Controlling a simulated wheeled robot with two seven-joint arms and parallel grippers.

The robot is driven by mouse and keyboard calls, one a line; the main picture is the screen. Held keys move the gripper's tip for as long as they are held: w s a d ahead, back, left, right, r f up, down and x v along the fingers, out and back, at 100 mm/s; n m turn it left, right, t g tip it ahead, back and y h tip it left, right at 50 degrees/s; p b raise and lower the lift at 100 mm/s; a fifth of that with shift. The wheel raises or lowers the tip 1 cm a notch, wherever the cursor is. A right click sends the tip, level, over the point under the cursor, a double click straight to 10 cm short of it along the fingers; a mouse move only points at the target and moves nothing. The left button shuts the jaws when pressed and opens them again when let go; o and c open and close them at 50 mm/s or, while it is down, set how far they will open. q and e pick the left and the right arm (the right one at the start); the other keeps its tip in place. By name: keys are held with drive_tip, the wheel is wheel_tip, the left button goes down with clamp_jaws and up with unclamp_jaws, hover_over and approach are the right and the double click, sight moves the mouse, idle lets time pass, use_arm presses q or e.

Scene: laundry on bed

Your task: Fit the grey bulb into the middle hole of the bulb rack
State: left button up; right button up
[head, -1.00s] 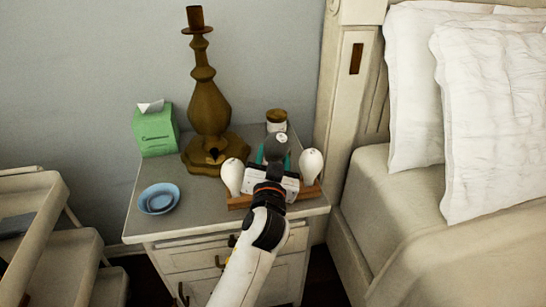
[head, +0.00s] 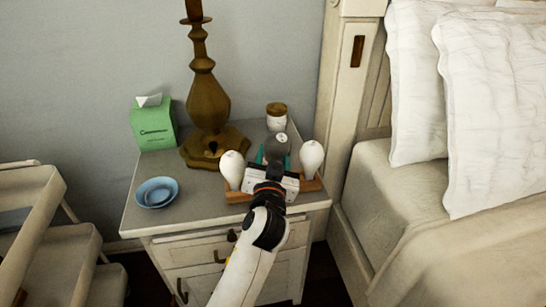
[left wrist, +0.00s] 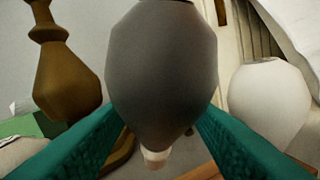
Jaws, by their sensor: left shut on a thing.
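The grey bulb (head: 282,142) is held between the teal fingers of my left gripper (head: 274,157), over the middle of the bulb rack. In the left wrist view, the grey bulb (left wrist: 160,65) is large, with its wide end up and its pale base pointing down between the fingers (left wrist: 160,130). The wooden bulb rack (head: 238,197) is on the nightstand, mostly covered by my gripper. A white bulb (head: 232,168) stands at its left end and another white bulb (head: 312,158) at its right end. The middle hole is hidden, so I cannot tell whether the base is in it.
A brown lamp (head: 208,105) stands behind the rack, with a green tissue box (head: 154,125) to its left. A lidded jar (head: 276,118) is behind the grey bulb. A blue bowl (head: 157,192) sits on the nightstand (head: 195,205) at left. The bed (head: 400,210) is to the right.

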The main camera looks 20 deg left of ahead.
idle(0.5)
use_arm(q)
drive_tip(key=shift+f, duration=0.1)
use_arm(e)
drive_tip(key=shift+r, duration=0.35)
use_arm(q)
drive_tip(key=shift+f, duration=0.1)
use_arm(e)
drive_tip(key=shift+s+r, duration=0.1)
drive_tip(key=shift+s, duration=0.15)
use_arm(q)
drive_tip(key=shift+f, duration=0.1)
use_arm(e)
drive_tip(key=shift+r, duration=0.3)
use_arm(q)
drive_tip(key=shift+b, duration=0.3)
use_arm(e)
drive_tip(key=shift+w+r, duration=0.15)
drive_tip(key=shift+r, duration=0.15)
use_arm(q)
drive_tip(key=shift+f, duration=0.15)
use_arm(e)
drive_tip(key=shift+r, duration=0.3)
drive_tip(key=shift+s+d, duration=0.1)
drive_tip(key=shift+s, duration=0.1)
use_arm(q)
drive_tip(key=shift+f, duration=0.1)
use_arm(e)
drive_tip(key=shift+r, duration=0.15)
